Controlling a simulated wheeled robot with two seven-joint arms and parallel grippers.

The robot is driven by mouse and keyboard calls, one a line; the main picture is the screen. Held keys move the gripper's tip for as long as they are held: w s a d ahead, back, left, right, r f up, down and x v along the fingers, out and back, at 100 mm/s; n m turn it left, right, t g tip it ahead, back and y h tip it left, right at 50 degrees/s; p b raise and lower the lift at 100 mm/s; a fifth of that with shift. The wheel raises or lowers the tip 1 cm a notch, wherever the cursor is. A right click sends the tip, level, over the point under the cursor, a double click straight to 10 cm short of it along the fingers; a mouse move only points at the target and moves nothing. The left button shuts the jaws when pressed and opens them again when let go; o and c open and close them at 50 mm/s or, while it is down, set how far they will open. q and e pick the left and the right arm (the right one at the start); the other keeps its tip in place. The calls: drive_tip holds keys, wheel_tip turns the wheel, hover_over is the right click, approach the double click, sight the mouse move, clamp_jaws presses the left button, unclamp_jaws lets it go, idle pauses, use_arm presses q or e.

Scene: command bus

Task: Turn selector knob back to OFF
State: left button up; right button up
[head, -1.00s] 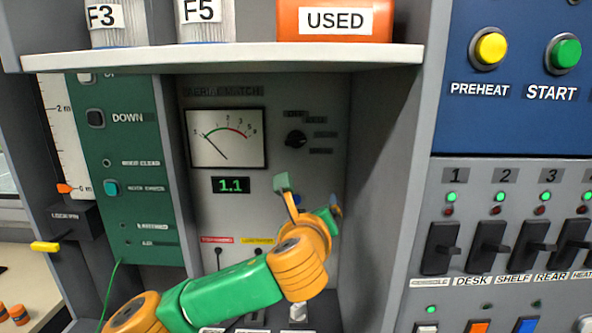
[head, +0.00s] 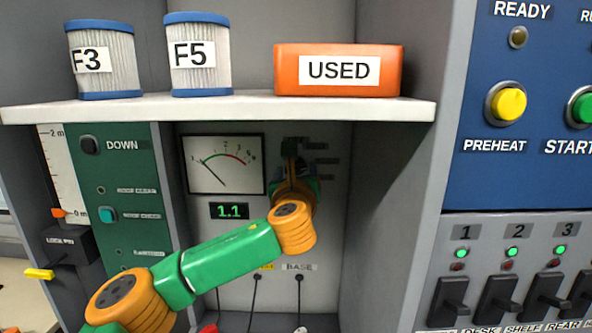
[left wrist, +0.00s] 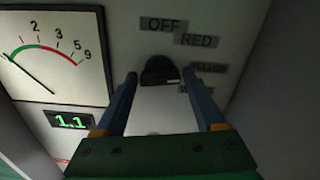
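The black selector knob (left wrist: 160,72) sits on the grey panel in the left wrist view, just beyond and between my left fingertips. Labels OFF (left wrist: 164,25) and RED (left wrist: 196,40) stand above it and to its upper right; further labels at the right are dim and partly covered by a finger. My left gripper (left wrist: 158,82) is open, one blue finger on each side of the knob; I cannot tell whether they touch it. In the head view my left gripper (head: 291,155) hides the knob. My right gripper is not in view.
The meter (head: 223,164) and the green 1.1 display (head: 229,211) are left of my gripper. A shelf (head: 230,108) overhangs the recess, carrying two filters and an orange USED box (head: 338,70). A grey side wall (head: 385,200) bounds the recess at the right.

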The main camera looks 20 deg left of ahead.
use_arm(q)
drive_tip(key=shift+s, duration=0.1)
drive_tip(key=c, duration=0.9)
drive_tip(key=shift+c, duration=0.2)
drive_tip(key=n+b, duration=0.1)
drive_tip(key=n, duration=0.3)
drive_tip(key=n+b, duration=0.1)
drive_tip(key=n, duration=0.3)
drive_tip(key=shift+d+n, duration=0.1)
drive_tip(key=shift+n, duration=0.2)
drive_tip(key=n+b, duration=0.1)
drive_tip(key=n, duration=0.2)
drive_tip(key=shift+r+n+b, duration=0.1)
drive_tip(key=shift+n+b, duration=0.2)
drive_tip(key=shift+n, duration=1.8)
drive_tip(key=o, duration=1.4)
